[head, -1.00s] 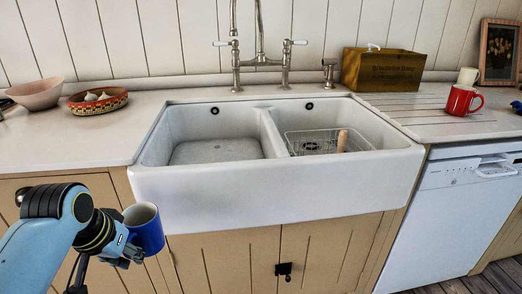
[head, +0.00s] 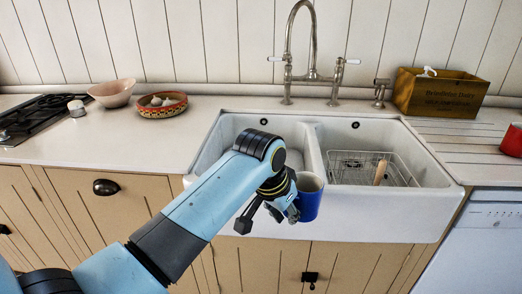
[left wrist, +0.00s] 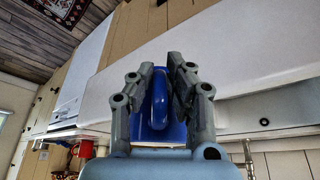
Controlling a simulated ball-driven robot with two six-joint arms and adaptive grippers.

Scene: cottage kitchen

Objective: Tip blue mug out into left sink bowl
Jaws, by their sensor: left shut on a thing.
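The blue mug (head: 308,199) is upright in the head view, in front of the white sink's front wall near the divider. My left gripper (head: 290,205) is shut on its handle side; in the left wrist view the fingers (left wrist: 160,95) close around the blue handle (left wrist: 158,112). The mug's pale inside shows only at the rim, and its contents cannot be made out. The left sink bowl (head: 222,137) lies behind my left arm, which hides much of it. My right gripper is not in view.
The right bowl (head: 415,165) holds a wire rack (head: 350,165) with a wooden-handled brush (head: 381,172). A tall tap (head: 312,45) stands behind the sink. A patterned bowl (head: 162,108) and a pink bowl (head: 112,93) sit on the left counter. A wooden box (head: 440,95) stands at the right.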

